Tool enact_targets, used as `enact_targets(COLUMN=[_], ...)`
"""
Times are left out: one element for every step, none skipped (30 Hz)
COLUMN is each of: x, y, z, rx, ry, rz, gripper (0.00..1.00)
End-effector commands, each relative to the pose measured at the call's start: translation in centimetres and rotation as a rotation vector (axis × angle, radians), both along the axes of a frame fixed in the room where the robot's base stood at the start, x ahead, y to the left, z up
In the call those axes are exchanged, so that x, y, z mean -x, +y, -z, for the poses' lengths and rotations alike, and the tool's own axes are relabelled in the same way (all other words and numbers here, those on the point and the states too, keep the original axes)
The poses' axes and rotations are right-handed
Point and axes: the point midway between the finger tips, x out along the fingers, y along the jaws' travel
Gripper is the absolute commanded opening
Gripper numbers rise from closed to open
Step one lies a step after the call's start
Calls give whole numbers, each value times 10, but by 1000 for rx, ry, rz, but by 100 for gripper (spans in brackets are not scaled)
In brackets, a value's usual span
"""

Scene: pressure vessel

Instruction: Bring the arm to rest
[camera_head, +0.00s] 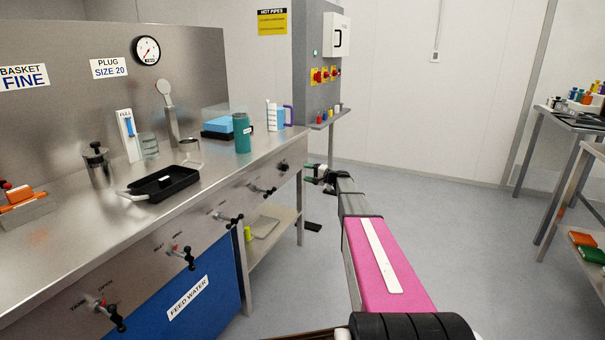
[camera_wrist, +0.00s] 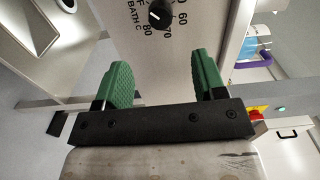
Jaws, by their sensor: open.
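My arm (camera_head: 385,262), with a pink link, reaches forward over the floor to the right of the steel counter. My gripper (camera_head: 322,176) is at its far end, near the counter's right end, small in the head view. In the wrist view my gripper (camera_wrist: 163,84) shows two green fingers set wide apart, with nothing between them. Beyond the fingers is a panel with a black temperature knob (camera_wrist: 160,14) marked "BATH C". I cannot tell whether the fingers touch the panel; they appear apart from it.
The steel counter (camera_head: 75,228) holds a black tray (camera_head: 165,184), a teal cup (camera_head: 242,133) and a jug. Valve handles (camera_head: 180,255) stick out of its front. A control cabinet (camera_head: 318,60) stands behind. Tables (camera_head: 570,122) stand at right. The floor (camera_head: 440,200) between is clear.

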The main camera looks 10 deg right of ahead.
Motion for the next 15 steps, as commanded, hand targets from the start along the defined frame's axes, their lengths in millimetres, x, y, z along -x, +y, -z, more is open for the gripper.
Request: enact_targets(x=[0,0,0,0,0,0,0,1,4,8,14,23,31,41,57], y=[0,0,0,0,0,0,0,1,3,6,9,16,22,29,39], z=[0,0,0,0,0,0,0,0,2,3,6,10,14,19,26], rx=[0,0,0,0,0,0,1,3,9,19,30,53,73,99,139], ry=[0,0,0,0,0,0,1,1,4,9,15,25,35,47,66], rz=[0,0,-1,0,0,0,-1,-2,-5,-9,-14,-25,-35,-46,-65], gripper=[64,64,64,64,64,64,64,64,64,64,64,64,64,64,64])
